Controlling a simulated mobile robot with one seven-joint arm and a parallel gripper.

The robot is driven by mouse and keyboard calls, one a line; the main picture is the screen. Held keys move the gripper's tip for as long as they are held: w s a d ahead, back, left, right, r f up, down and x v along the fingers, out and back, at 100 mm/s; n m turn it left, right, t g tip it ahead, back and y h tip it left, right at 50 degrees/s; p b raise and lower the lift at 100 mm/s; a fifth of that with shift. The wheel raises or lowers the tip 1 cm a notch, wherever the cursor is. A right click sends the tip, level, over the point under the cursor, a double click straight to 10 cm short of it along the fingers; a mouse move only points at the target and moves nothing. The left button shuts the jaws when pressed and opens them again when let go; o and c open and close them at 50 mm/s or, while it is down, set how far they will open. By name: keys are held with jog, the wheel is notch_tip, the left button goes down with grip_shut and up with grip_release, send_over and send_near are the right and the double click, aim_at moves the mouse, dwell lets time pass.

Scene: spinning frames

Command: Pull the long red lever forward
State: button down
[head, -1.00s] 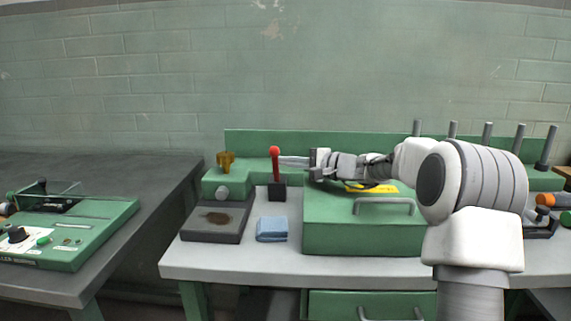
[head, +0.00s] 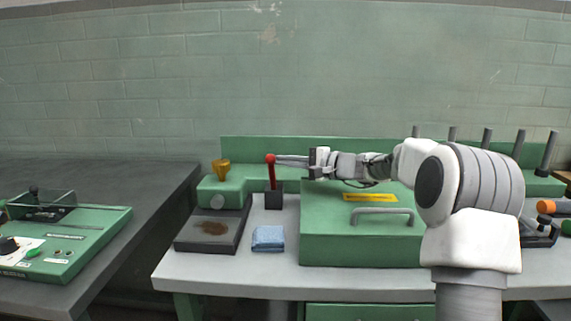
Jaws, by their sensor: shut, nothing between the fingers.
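The red lever (head: 272,178) with a round red knob stands nearly upright in a dark base block (head: 273,201) on the light worktable. My gripper (head: 280,159) reaches in from the right at knob height. Its thin fingers point left and their tips are at the knob's right side. The fingers look closed together with nothing between them. I cannot tell whether the tips touch the knob or sit just behind or in front of it.
A green box (head: 340,240) with a grey handle stands under my arm. A blue cloth (head: 268,238) lies in front of the lever. A dark stained tray (head: 212,229) and a brass knob (head: 221,169) are to the left. Another table with a green panel (head: 75,250) stands farther left.

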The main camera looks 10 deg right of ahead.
jog(key=s+d, duration=0.1)
jog(key=d, duration=0.1)
jog(key=s+d+f+p, duration=0.1)
jog(key=s+d, duration=0.1)
jog(key=d, duration=0.1)
jog(key=s+d+f, duration=0.1)
jog(key=s+d, duration=0.1)
jog(key=d, duration=0.1)
jog(key=shift+s, duration=0.1)
